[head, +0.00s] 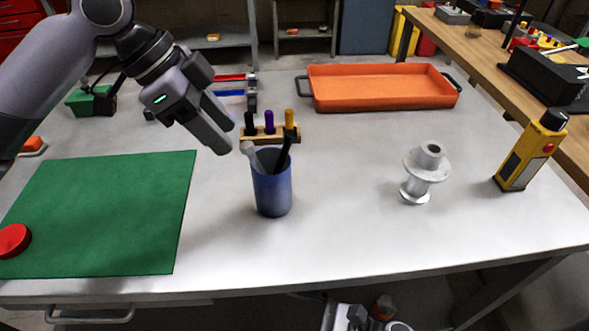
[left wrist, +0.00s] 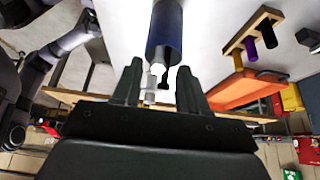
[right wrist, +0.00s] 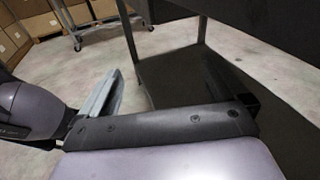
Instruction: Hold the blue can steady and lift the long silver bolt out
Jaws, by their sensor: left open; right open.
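The blue can (head: 272,192) stands upright near the middle of the grey table. The silver bolt (head: 249,151) sticks up out of it, tilted left, its lower part hidden inside; a dark item (head: 286,148) leans the other way. My left gripper (head: 227,138) is open, just left of and above the can. In the left wrist view, the can (left wrist: 166,35) and the bolt's silver end (left wrist: 151,88) show between the open fingers (left wrist: 160,80); I cannot tell whether they touch it. My right gripper (right wrist: 178,90) is open and empty, low beside the table.
A wooden rack (head: 284,136) with upright pegs stands behind the can. An orange tray (head: 385,88) lies at the back. A white flanged spool (head: 425,172) and a yellow device (head: 530,152) stand to the right. A green mat (head: 110,215) with a red disc (head: 13,240) covers the left.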

